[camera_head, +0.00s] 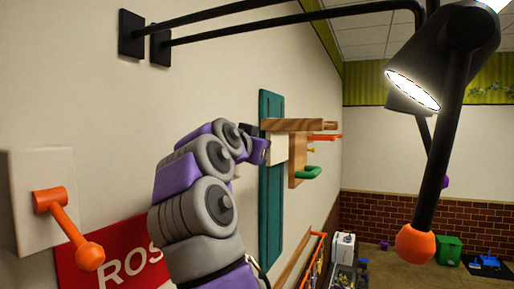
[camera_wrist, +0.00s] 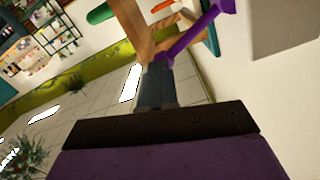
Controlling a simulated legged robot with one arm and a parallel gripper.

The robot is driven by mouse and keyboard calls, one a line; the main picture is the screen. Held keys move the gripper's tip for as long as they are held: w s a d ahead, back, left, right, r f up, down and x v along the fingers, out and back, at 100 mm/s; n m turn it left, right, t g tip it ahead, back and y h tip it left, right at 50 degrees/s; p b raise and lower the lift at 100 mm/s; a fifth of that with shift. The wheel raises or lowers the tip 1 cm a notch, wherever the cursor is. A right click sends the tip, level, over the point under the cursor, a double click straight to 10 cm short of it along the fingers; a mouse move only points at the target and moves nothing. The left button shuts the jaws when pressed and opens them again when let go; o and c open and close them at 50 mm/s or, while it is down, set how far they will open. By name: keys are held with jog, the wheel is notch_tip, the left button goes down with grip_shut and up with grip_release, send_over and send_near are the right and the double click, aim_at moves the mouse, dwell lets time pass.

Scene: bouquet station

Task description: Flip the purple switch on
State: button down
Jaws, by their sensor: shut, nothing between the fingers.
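In the wrist view, a purple lever (camera_wrist: 196,34), which looks like the purple switch, slants up to the right beside a wooden beam (camera_wrist: 132,25). My gripper (camera_wrist: 157,70) is shut and empty. Its dark fingertips are close to the lever's lower end and the beam; I cannot tell whether they touch. In the head view, my purple and grey arm reaches to a wall-mounted wooden bracket (camera_head: 297,170) on a teal board (camera_head: 270,225). The fingertips and the purple switch cannot be told apart clearly there.
The bracket also carries an orange lever (camera_head: 326,137) and a green handle (camera_head: 309,173). At left, a white wall box (camera_head: 25,205) has an orange lever (camera_head: 70,228) above a red sign (camera_head: 115,258). A black lamp (camera_head: 445,115) hangs at right, with an orange ball (camera_head: 415,243) below.

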jog(key=shift+d+f+m+b, duration=0.25)
jog(key=shift+f+m+b, duration=0.55)
jog(key=shift+f+m, duration=0.15)
dwell(1.1)
jog(key=shift+m, duration=0.45)
notch_tip(320, 180, down, 5)
jog(key=b, duration=0.4)
jog(key=shift+f, duration=0.1)
jog(key=shift+s+a, duration=0.1)
jog(key=shift+s, duration=0.05)
jog(key=b+v, duration=0.1)
jog(key=v, duration=0.6)
jog(key=shift+a+b, duration=0.15)
jog(key=shift+b, duration=0.2)
jog(key=shift+f, duration=0.1)
